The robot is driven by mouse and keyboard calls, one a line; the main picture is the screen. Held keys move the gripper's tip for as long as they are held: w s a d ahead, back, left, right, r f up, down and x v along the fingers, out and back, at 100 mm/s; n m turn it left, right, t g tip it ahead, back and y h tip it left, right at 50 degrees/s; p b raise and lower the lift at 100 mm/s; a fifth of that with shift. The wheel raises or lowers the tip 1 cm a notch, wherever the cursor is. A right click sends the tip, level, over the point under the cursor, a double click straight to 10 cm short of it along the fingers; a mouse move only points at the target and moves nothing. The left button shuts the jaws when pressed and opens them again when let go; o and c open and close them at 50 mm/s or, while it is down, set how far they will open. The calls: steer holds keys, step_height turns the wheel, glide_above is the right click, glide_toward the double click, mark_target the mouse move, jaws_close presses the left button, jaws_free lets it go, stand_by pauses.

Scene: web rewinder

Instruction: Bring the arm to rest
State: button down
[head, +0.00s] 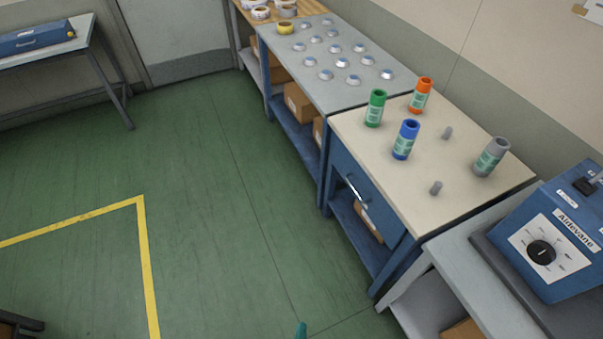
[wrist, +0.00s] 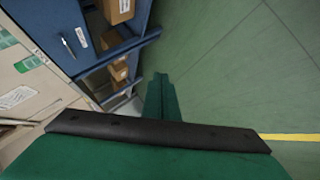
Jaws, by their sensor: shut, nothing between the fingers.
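My gripper (wrist: 161,88) shows in the wrist view with its green fingers together and nothing between them. It hangs over the green floor (wrist: 225,75), beside the blue drawer bench. In the head view only a small teal tip (head: 301,330) shows at the bottom edge, apart from the bench. Most of the arm is out of sight there.
The cream-topped bench (head: 395,180) carries green, blue, orange and grey rolls and two pegs; the grey roll leans. A blue machine (head: 550,245) with a dial stands at right. Behind is a grey table (head: 315,85) of pale discs. Floor (head: 215,210) at left is clear.

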steer(key=s+r+m+t, duration=0.2)
steer(key=s+r+m, duration=0.2)
steer(key=r, duration=0.8)
steer(key=s+r+m+t+y, duration=0.1)
steer(key=s+r+m+t, duration=0.2)
steer(key=r, duration=1)
steer(key=s+m, duration=0.1)
steer(key=m, duration=0.2)
steer(key=shift+r, duration=0.2)
steer(key=shift+d, duration=0.1)
